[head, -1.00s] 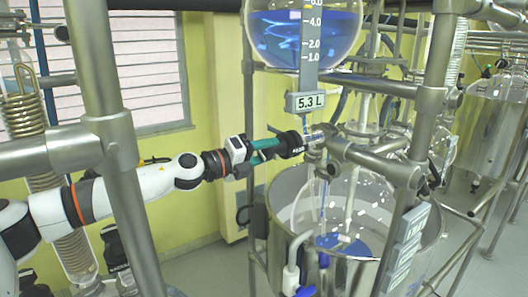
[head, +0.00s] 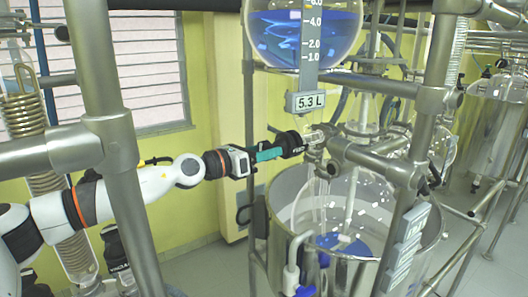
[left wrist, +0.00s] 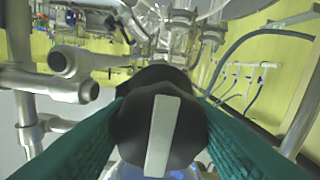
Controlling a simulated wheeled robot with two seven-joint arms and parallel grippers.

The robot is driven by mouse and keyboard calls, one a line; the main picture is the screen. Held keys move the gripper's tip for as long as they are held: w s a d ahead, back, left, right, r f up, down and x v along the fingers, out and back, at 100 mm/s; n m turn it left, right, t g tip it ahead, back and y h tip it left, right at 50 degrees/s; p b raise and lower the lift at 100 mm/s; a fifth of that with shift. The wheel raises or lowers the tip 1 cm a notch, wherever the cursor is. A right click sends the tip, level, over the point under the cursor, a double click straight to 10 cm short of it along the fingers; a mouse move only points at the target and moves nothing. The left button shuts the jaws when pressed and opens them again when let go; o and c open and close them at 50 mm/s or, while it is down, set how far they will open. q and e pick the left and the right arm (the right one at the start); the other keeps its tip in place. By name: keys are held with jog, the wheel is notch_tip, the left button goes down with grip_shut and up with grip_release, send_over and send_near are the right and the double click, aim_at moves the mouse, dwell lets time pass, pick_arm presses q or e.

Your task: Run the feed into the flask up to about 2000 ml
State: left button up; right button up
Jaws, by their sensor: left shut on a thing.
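The feed vessel (head: 280,28) at the top holds blue liquid. Its scale plate shows marks, and a display (head: 305,102) below reads 5.3 L. My left gripper (head: 296,144) comes in from the left beneath it, shut on the black valve handle (left wrist: 158,130), which carries a pale bar and fills the middle of the left wrist view. The handle sits beside the clear outlet fitting (head: 317,136). The glass flask (head: 365,205) below has blue liquid (head: 342,243) at its bottom. Its tilted scale plate (head: 406,245) is unreadable from here. My right gripper is not in view.
A steel pot (head: 285,190) surrounds the flask. Thick metal frame posts (head: 118,165) and bars stand close around my left arm. A white pipe with a blue valve (head: 294,268) is at the front.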

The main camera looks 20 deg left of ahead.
pick_arm(q)
jog(key=shift+m, duration=1.2)
jog(key=shift+r, duration=0.1)
jog(key=o, duration=1)
jog(key=shift+w, duration=0.1)
jog(key=b+v, duration=0.5)
jog(key=v, duration=0.7)
jog(key=shift+b, duration=0.3)
